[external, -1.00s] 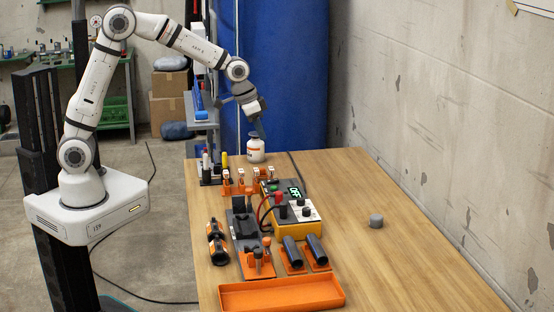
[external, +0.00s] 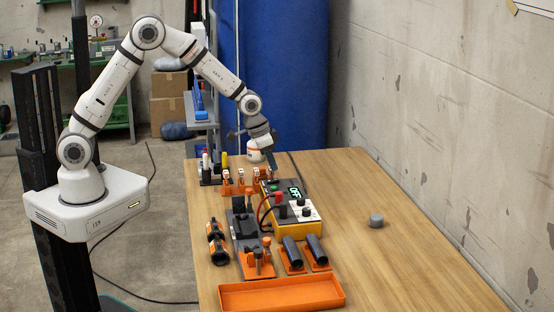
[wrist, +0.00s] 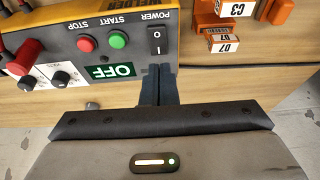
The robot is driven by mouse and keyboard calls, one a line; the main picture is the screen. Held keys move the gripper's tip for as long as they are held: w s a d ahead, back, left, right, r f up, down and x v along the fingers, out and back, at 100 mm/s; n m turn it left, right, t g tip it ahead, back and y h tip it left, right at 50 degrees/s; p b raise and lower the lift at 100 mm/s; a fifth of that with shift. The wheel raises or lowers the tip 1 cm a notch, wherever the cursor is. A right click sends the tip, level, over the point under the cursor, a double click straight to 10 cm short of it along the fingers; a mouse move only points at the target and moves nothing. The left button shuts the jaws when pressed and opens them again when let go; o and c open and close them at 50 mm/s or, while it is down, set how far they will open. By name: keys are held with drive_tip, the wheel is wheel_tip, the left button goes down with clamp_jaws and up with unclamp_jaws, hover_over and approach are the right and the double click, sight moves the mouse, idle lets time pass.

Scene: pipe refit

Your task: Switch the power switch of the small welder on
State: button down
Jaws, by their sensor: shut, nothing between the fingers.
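The small welder (external: 290,222) is a yellow box with a grey top on the wooden table. In the wrist view its panel (wrist: 100,15) is upside down. The black rocker power switch (wrist: 157,40), marked I and O, is at the panel's corner under the POWER label. The display (wrist: 111,72) reads OFF. My gripper (wrist: 159,70) is shut and empty, its dark fingertips just beside the switch in the picture; I cannot tell whether they touch the panel. In the external view my gripper (external: 270,172) is above the welder's far end.
Green START (wrist: 117,40) and red STOP (wrist: 86,43) buttons sit beside the switch. Orange labelled blocks (wrist: 222,38) stand close by. The table's right side is mostly clear, with a grey cylinder (external: 376,221).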

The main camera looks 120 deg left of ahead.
sight(270, 181)
drive_tip(key=shift+s+d+x, duration=0.1)
drive_tip(key=shift+d+x, duration=0.05)
drive_tip(key=shift+x, duration=0.6)
drive_tip(key=shift+s+d+x, duration=0.1)
drive_tip(key=shift+x, duration=0.6)
drive_tip(key=shift+f, duration=0.1)
drive_tip(key=shift+w+a+f+g+h+p, duration=0.1)
drive_tip(key=shift+f+g+h+p, duration=0.2)
drive_tip(key=shift+p, duration=0.05)
drive_tip(key=shift+s+d+f+b, duration=0.1)
drive_tip(key=shift+s+d+b, duration=0.25)
drive_tip(key=shift+s+d, duration=0.3)
